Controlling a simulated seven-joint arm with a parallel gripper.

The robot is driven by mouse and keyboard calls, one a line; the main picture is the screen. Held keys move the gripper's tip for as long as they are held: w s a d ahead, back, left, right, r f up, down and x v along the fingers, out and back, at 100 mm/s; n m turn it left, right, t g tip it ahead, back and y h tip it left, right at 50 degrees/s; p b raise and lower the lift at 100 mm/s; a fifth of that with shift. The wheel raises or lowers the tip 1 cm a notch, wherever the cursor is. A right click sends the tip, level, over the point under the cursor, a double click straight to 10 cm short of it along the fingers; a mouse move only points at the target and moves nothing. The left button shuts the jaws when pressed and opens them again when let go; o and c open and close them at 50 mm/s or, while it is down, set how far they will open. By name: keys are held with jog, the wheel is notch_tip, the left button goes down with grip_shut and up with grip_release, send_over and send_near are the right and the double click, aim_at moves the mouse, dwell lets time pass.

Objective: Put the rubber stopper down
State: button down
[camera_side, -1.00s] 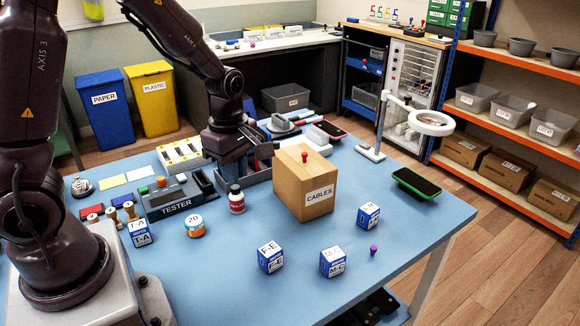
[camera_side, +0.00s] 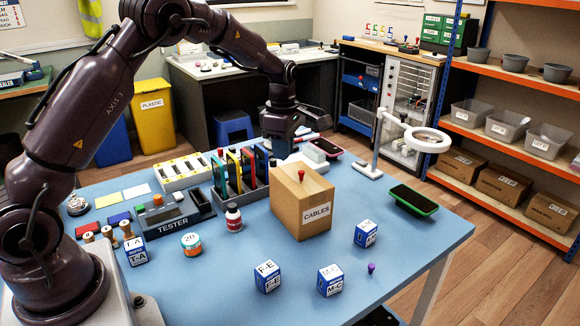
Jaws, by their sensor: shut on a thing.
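My gripper (camera_side: 283,147) is behind the cardboard box marked CABLES (camera_side: 288,212), above the far part of the blue table. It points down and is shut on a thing. The fingertips are dark and partly hidden by the box, so I cannot make out the held thing. I cannot pick out the rubber stopper for certain. A small purple peg-like piece (camera_side: 371,268) lies on the table near the front edge, far from my gripper. A small red-topped piece (camera_side: 301,175) is on the box.
A rack of coloured upright phones (camera_side: 248,172) stands left of the box. Several blue-white cubes (camera_side: 330,280) stand in front.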

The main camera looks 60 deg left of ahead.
aim_at(290, 179)
jog(key=w+f, duration=0.2)
jog(key=f, duration=0.1)
jog(key=shift+w+a, duration=0.1)
jog(key=shift+a, duration=0.2)
jog(key=shift+f, duration=1.4)
jog(key=shift+f, duration=0.15)
jog(key=c, duration=1.2)
grip_release()
